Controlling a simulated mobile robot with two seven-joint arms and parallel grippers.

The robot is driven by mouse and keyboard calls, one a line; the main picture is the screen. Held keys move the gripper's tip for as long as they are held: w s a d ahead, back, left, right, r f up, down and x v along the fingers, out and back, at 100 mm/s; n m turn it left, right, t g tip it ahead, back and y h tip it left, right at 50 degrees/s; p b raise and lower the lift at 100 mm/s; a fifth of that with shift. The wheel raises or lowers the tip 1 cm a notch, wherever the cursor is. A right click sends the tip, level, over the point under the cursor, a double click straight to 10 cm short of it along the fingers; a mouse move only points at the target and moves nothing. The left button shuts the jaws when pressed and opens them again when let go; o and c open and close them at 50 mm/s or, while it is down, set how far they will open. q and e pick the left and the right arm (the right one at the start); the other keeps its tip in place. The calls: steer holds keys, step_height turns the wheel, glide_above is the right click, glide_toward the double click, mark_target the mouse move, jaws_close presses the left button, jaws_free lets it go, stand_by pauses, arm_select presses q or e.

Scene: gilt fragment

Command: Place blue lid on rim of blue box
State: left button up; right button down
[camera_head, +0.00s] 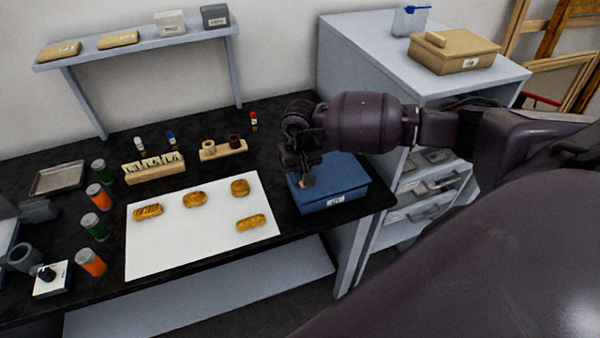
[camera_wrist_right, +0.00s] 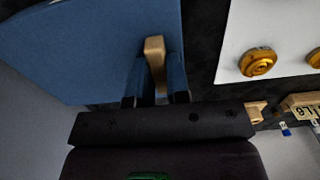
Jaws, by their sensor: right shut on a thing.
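The blue box (camera_head: 318,204) stands at the right end of the black bench, with a white label on its front. The blue lid (camera_head: 345,172) lies over the top of the box, roughly lined up with it. Whether it touches the rim all round cannot be told. My right gripper (camera_head: 306,178) is shut on the lid's wooden handle and hides part of the lid's left side. In the wrist view the handle (camera_wrist_right: 154,55) is between the fingers of my right gripper (camera_wrist_right: 156,92), above the lid's blue surface (camera_wrist_right: 80,50). My left gripper is not in view.
A white sheet (camera_head: 170,240) with several gilt pieces lies left of the box. A grey cabinet (camera_head: 350,60) carrying a tan lidded box (camera_head: 455,58) stands at the right.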

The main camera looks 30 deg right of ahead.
steer(key=shift+f, duration=0.3)
steer(key=c, duration=1.1)
jaws_free()
steer(key=shift+r, duration=0.1)
